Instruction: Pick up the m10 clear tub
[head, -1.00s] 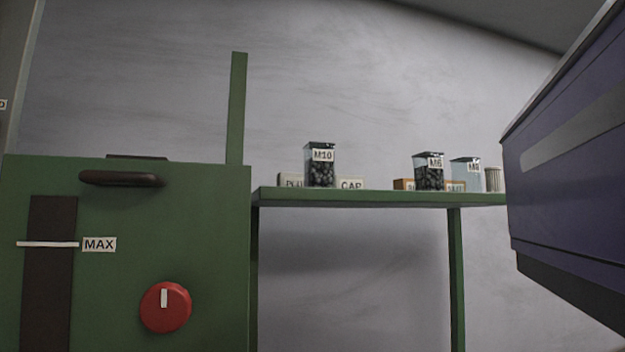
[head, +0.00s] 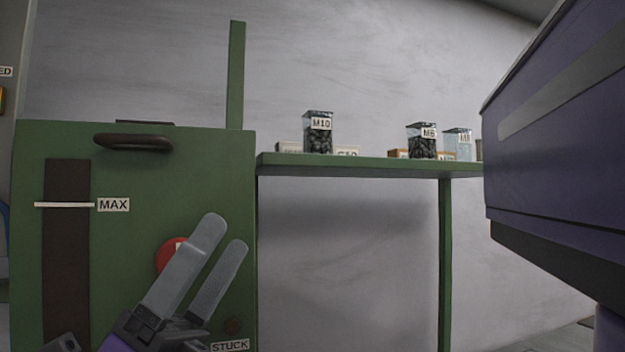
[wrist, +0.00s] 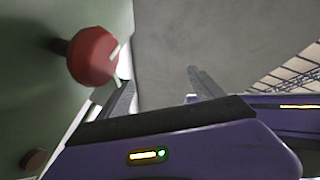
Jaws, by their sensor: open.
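The M10 clear tub (head: 318,136) is a see-through box with a dark lid, a white M10 label and dark pieces inside. It stands upright on the green shelf (head: 350,160), toward its left end. My gripper (head: 226,230) is open and empty at the lower left of the head view, in front of the green machine and well below and left of the tub. In the wrist view my gripper (wrist: 160,85) has its two fingers apart, with nothing between them. The tub does not show in the wrist view.
The green machine (head: 130,250) with a handle stands left of the shelf. Its red knob (wrist: 92,57) is close to one finger. An M6 tub (head: 422,141) and a paler tub (head: 458,143) stand farther right on the shelf. Room beneath the shelf is clear.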

